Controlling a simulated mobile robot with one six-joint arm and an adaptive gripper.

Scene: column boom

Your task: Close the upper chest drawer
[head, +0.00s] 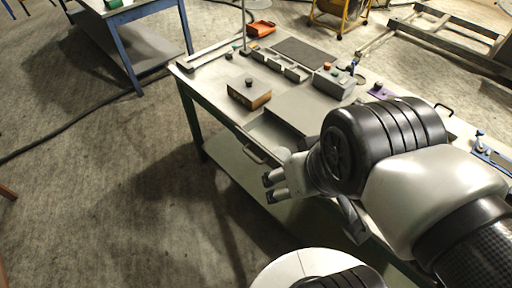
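A grey chest (305,108) sits at the front edge of the workbench, partly hidden by my arm. A drawer (266,131) stands pulled out from it toward the front left, its inside partly visible. The drawer's handle (254,156) is on its front, past the bench edge. I cannot tell from this view whether another drawer lies below it. My gripper (270,188) is in front of and below the handle, a little to its right, pointing left. Its two dark-tipped fingers are apart with nothing between them. It appears clear of the drawer.
The workbench (205,78) holds a brown box (249,94) with a dark knob, a grey box (334,84) with buttons, a dark mat (304,54) and an orange tray (260,29). Another handle (444,107) shows at right. The floor at left is open, with a cable (60,132).

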